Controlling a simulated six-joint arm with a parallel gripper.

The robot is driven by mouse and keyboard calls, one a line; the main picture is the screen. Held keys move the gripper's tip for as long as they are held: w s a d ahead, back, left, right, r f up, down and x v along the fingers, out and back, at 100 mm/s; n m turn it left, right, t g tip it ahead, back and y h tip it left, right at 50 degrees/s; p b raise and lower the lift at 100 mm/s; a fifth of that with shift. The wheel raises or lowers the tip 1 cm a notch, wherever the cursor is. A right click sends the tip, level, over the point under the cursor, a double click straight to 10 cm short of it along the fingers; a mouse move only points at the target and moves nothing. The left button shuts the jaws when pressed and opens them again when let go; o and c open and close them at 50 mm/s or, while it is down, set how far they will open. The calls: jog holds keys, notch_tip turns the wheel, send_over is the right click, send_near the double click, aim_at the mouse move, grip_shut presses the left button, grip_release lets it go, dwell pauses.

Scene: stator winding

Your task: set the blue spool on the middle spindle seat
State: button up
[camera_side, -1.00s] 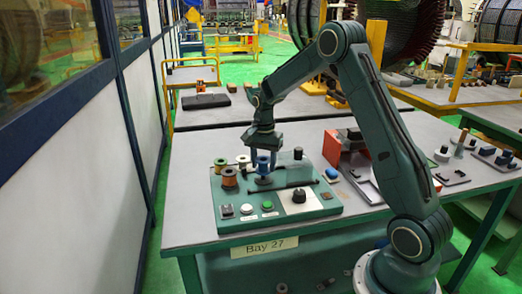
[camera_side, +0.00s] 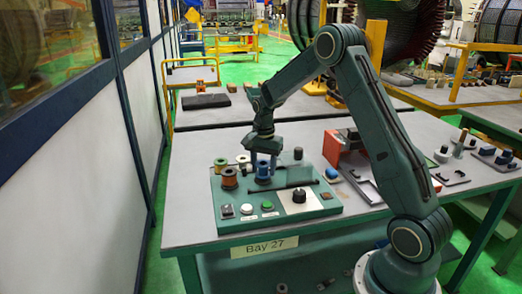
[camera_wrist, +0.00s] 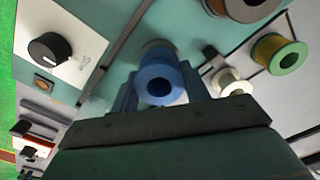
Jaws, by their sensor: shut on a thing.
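The blue spool (camera_side: 262,171) is upright between the fingers of my gripper (camera_side: 263,158), low over the middle of the green panel (camera_side: 225,208). The wrist view shows the hollow blue spool (camera_wrist: 160,82) end-on, with a finger of my gripper (camera_wrist: 160,92) on each side. The middle spindle seat is mostly hidden under the spool; a greyish rim (camera_wrist: 157,45) shows just past it in the wrist view. I cannot tell whether the spool rests fully on the seat.
A copper spool (camera_side: 229,178), a green-ended spool (camera_side: 220,163) and a white spool (camera_side: 243,159) stand close by at the left. A black bar (camera_side: 295,184) and black knob (camera_side: 299,196) are on the panel. A red block (camera_side: 332,147) stands to the right.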

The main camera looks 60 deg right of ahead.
jog(key=shift+f, duration=0.55)
dwell(0.5)
jog(key=o, duration=1.3)
jog(key=shift+r, duration=0.1)
jog(key=shift+r, duration=3.35)
jog(key=shift+r, duration=0.1)
